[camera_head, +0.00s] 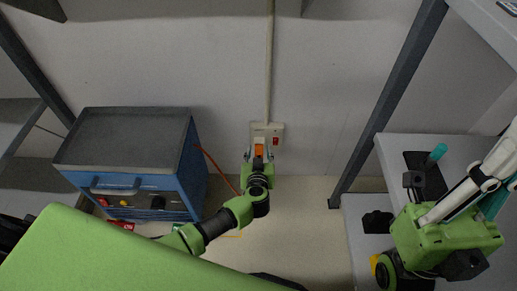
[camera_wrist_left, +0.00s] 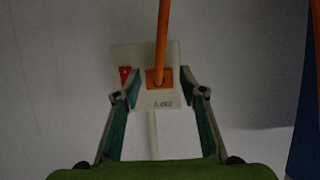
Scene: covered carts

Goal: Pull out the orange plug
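The orange plug (camera_head: 259,150) is in a cream wall socket plate (camera_head: 256,129) at the middle of the head view. In the left wrist view the plug (camera_wrist_left: 151,80) sits in the plate (camera_wrist_left: 160,100), with its orange cord running to the top edge. My left gripper (camera_head: 259,152) is at the plate, and in its wrist view its two teal-padded fingers (camera_wrist_left: 160,78) stand open on either side of the plug, with gaps showing. My right gripper (camera_head: 474,158) is open and empty at the right, over a grey shelf.
A blue cart (camera_head: 184,190) with a dark grey top stands left of the socket. An orange cord (camera_head: 215,165) runs by its side. A red switch (camera_head: 276,141) is beside the plug. A dark upright post (camera_head: 388,95) and grey shelf (camera_head: 395,150) are at the right.

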